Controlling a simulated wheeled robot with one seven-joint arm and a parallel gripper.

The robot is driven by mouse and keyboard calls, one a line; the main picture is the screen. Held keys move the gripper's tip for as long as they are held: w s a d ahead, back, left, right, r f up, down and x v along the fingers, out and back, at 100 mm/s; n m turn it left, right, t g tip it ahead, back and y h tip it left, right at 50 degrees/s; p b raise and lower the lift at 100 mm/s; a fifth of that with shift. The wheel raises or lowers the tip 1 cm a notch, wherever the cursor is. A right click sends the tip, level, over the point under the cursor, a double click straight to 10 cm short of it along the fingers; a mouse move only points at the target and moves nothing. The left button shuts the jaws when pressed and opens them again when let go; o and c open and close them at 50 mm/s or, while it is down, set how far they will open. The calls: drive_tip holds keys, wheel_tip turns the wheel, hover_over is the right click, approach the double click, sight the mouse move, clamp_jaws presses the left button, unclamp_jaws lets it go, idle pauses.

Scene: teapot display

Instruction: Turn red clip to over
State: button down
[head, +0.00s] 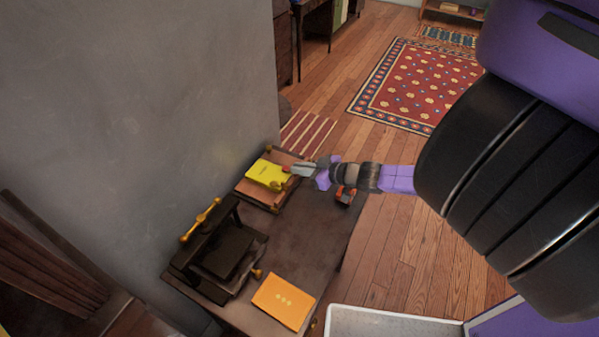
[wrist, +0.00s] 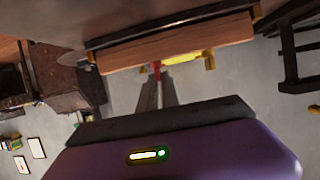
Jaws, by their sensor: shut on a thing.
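The red clip (head: 286,168) is a small red piece at the right edge of the yellow book (head: 265,172). My gripper (head: 296,170) reaches in from the right and is shut on the clip. In the wrist view the red clip (wrist: 157,66) shows between the fingertips of my gripper (wrist: 157,82), beside the edge of a wooden board (wrist: 180,43). The yellow book (wrist: 188,58) shows just behind it. Most of the clip is hidden by the fingers, so I cannot tell which way it is turned.
The board with brass knobs lies at the far end of the dark table (head: 305,240). A black press (head: 225,250) with a brass handle (head: 201,220) stands nearer, by the wall. An orange book (head: 284,301) lies at the near end. The table's middle is clear.

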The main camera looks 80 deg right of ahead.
drive_tip(key=shift+f+n+y+b, duration=0.1)
drive_tip(key=shift+n+y+b, duration=0.3)
drive_tip(key=shift+y, duration=0.1)
drive_tip(key=c, duration=1.6)
unclamp_jaws()
drive_tip(key=shift+o, duration=0.2)
drive_tip(key=v, duration=0.8)
drive_tip(key=shift+b, duration=0.3)
drive_tip(key=shift+d+f, duration=0.1)
drive_tip(key=shift+f, duration=0.05)
